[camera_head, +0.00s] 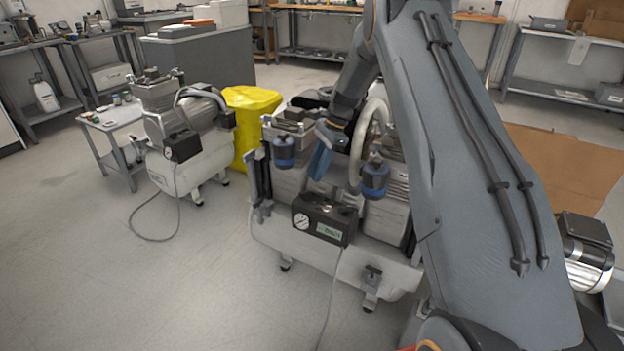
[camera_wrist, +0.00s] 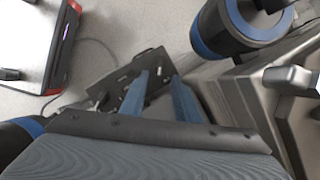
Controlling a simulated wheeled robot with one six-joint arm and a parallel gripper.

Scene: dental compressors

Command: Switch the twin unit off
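The twin unit (camera_head: 275,232) is the pale compressor with two motor heads in the middle of the head view. On its front is a black control box (camera_head: 324,219) with a round gauge and a small green label. The switch position cannot be read. My gripper (camera_head: 321,160) is above and behind this box, between two blue-banded filters, and points down. In the wrist view, my two blue fingers (camera_wrist: 160,92) are apart with nothing held between them. Beyond them is a dark part (camera_wrist: 128,78), apparently the control box; contact cannot be told.
The blue-banded filters stand close on either side, one at left (camera_head: 284,151) and one at right (camera_head: 374,181). My arm hides the unit's right side.

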